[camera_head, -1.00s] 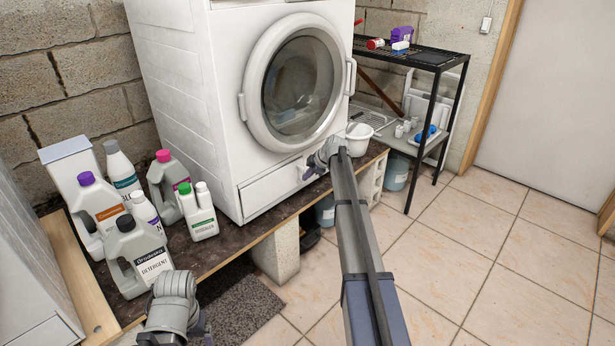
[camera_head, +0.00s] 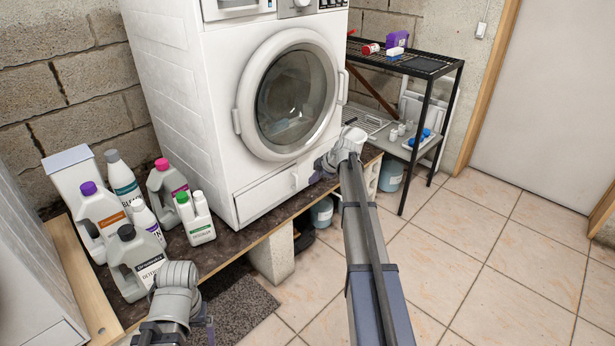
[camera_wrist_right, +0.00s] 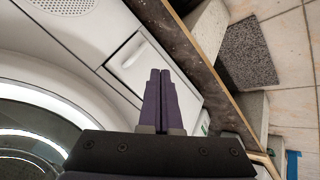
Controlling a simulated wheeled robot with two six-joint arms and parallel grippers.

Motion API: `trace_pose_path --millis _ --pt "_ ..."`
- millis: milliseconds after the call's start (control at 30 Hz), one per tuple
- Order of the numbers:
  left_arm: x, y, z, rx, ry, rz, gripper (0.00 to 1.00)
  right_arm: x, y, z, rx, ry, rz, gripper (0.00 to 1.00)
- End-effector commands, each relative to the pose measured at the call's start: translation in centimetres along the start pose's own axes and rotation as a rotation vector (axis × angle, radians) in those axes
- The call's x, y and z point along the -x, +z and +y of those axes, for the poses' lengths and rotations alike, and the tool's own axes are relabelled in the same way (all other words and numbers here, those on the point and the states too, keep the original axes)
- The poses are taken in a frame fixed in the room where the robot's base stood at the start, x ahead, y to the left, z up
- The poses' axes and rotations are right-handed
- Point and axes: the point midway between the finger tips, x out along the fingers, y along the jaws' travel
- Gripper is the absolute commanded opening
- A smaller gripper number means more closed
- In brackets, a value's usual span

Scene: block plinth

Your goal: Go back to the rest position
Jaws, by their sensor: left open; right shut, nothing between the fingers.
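My right gripper (camera_wrist_right: 160,72) is shut and empty, its two purple fingers together in the right wrist view. It hovers in front of the washing machine's lower drawer (camera_wrist_right: 138,62); whether it touches cannot be told. In the head view its purple fingertips (camera_head: 315,177) show small beside the drawer handle, at the end of my right arm. My left gripper (camera_head: 208,331) is at the bottom left of the head view, in front of the bottles. Only a little purple of it shows behind my grey wrist; it is open, and nothing is seen in it.
The white washing machine (camera_head: 170,90) stands on a dark plinth (camera_head: 225,245). Several bottles, including a grey detergent jug (camera_head: 130,262), crowd the plinth's left end. A black metal rack (camera_head: 425,135) stands at the back right. The tiled floor (camera_head: 480,260) at right is clear.

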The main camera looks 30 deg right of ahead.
Motion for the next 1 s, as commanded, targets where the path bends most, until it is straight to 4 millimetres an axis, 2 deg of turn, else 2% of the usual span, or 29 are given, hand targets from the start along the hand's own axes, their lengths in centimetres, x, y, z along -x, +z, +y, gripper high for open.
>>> trace_pose_path --millis 33,100,433,567,667,800,867,1000 --pt "0.8 0.1 -0.1 0.001 0.000 0.000 0.88 0.9 -0.1 0.1 -0.001 0.000 0.000 0.00" --pt "1.0 0.1 -0.1 0.002 0.000 -0.001 0.88 1.2 0.0 0.1 0.000 0.000 0.000 0.00" --pt "0.8 0.1 -0.1 0.002 0.000 0.000 0.88 1.1 0.0 -0.1 -0.001 -0.002 -0.001 0.00" --pt "0.9 0.1 -0.1 0.002 0.000 0.000 0.88 0.8 -2.1 -2.4 -0.025 -0.036 -0.006 0.00" --pt "0.9 0.1 -0.1 0.002 0.000 0.000 0.88 0.3 -5.9 -6.9 -0.082 -0.101 -0.026 0.00" --pt "0.9 0.1 -0.1 0.002 0.000 0.000 0.88 0.2 -11.7 -15.6 -0.197 -0.211 -0.100 0.00" --pt "0.9 0.1 -0.1 0.002 0.000 0.000 0.88 0.6 -13.8 -19.4 -0.250 -0.251 -0.146 0.00" --pt "0.9 0.1 -0.1 0.002 0.000 0.000 0.88 2.4 -17.5 -28.8 -0.376 -0.313 -0.284 0.00"
